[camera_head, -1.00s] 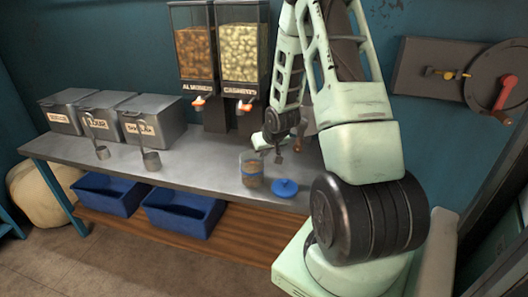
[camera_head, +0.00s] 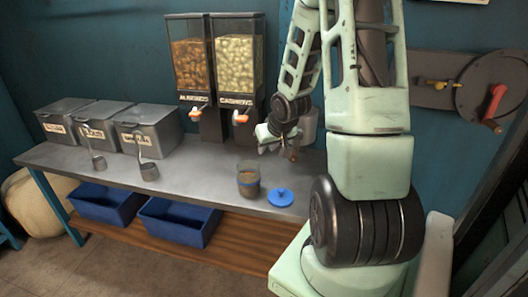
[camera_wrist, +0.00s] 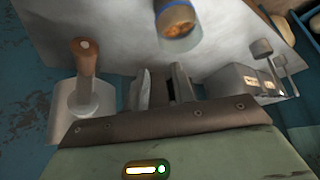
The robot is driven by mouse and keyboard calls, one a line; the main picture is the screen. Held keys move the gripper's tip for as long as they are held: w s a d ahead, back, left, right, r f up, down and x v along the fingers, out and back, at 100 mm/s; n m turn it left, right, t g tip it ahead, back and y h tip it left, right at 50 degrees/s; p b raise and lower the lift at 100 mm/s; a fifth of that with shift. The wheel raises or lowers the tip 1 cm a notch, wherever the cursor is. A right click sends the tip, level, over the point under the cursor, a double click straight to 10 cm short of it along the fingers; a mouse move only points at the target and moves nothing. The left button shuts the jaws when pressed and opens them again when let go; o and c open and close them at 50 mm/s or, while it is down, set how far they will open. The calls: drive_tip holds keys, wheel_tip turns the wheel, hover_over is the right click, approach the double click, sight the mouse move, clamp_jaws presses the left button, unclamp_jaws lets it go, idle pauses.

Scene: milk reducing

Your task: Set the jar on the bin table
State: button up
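The jar (camera_head: 249,179) is clear with a blue band and brown contents. It stands upright and without its lid on the grey metal table (camera_head: 205,185), near the front edge. Its blue lid (camera_head: 281,197) lies on the table to its right. My gripper (camera_head: 283,150) is above and behind the jar, apart from it and empty. In the wrist view the two fingers (camera_wrist: 163,86) stand apart with a gap between them, and the jar (camera_wrist: 177,26) shows beyond them at the top. I cannot tell if this table is the bin table.
Three lidded grey bins (camera_head: 147,128) stand at the table's left, with two scoops (camera_head: 149,171) in front. Almond and cashew dispensers (camera_head: 237,65) stand at the back. A wooden-handled device (camera_wrist: 83,90) is beside my gripper. Blue tubs (camera_head: 180,220) sit on the lower shelf.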

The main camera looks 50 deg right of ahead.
drive_tip(key=w+a+r+n+g+y, duration=0.1)
drive_tip(key=a+r+n, duration=0.15)
drive_tip(key=a, duration=1.05)
drive_tip(key=w+a+r+n+g+y, duration=0.15)
drive_tip(key=a+n, duration=0.25)
drive_tip(key=a, duration=0.8)
drive_tip(key=s+a+r+n+g, duration=0.1)
drive_tip(key=s+a+r+n, duration=0.1)
drive_tip(key=s+a, duration=0.7)
drive_tip(key=s+a+r+n+g, duration=0.2)
drive_tip(key=s+a+n, duration=0.2)
drive_tip(key=s+a, duration=0.6)
drive_tip(key=shift+s+a+r+n+y, duration=0.2)
drive_tip(key=shift+a+r+n+y, duration=0.2)
drive_tip(key=shift+a, duration=0.25)
drive_tip(key=shift+f, duration=0.1)
drive_tip(key=shift+r+p, duration=0.9)
drive_tip(key=shift+p, duration=0.1)
